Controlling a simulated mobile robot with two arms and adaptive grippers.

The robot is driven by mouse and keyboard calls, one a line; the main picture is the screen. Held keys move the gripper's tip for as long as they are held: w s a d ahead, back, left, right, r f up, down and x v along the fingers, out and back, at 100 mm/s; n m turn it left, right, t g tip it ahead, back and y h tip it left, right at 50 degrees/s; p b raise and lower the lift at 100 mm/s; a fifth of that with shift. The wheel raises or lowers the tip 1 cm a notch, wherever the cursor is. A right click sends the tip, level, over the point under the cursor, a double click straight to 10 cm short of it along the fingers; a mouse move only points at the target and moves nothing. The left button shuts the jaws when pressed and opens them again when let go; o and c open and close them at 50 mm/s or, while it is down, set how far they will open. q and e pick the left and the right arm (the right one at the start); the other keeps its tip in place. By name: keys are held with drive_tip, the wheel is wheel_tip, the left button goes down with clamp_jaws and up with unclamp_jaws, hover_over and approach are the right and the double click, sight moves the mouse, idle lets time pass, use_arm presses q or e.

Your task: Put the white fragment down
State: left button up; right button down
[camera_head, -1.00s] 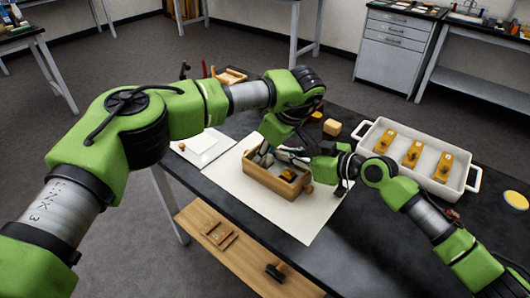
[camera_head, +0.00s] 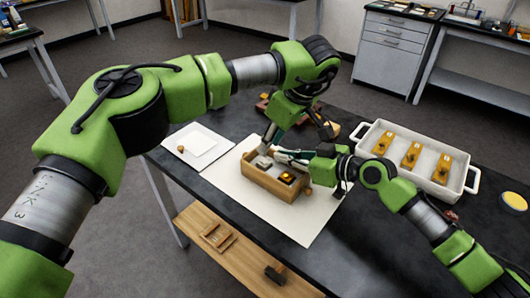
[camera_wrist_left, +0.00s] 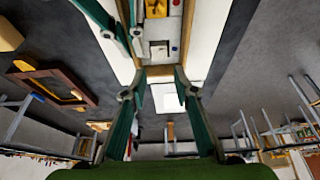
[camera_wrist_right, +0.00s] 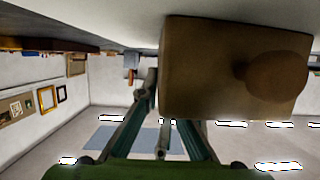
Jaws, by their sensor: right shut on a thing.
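The white fragment (camera_head: 263,162) lies in the left part of the open wooden box (camera_head: 259,184). It also shows in the left wrist view as a pale piece (camera_wrist_left: 159,48) in a compartment. My left gripper (camera_head: 297,132) is above the box, its fingers apart and empty, clear of the fragment; its spread fingers (camera_wrist_left: 160,84) show in the left wrist view. My right gripper (camera_head: 283,155) is shut on the far wall of the wooden box. In the right wrist view the box (camera_wrist_right: 205,75) with its round knob fills the upper right and hides part of the fingers.
The box stands on a white sheet (camera_head: 302,232) on the dark table. An orange piece (camera_head: 287,177) lies in another compartment. A white tray (camera_head: 437,178) with three orange-yellow pieces stands at right. A white board (camera_head: 200,146) lies to the left.

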use_arm(q)
drive_tip(key=v, duration=0.6)
use_arm(e)
drive_tip(key=c, duration=2.2)
unclamp_jaws()
drive_tip(key=shift+o, duration=0.2)
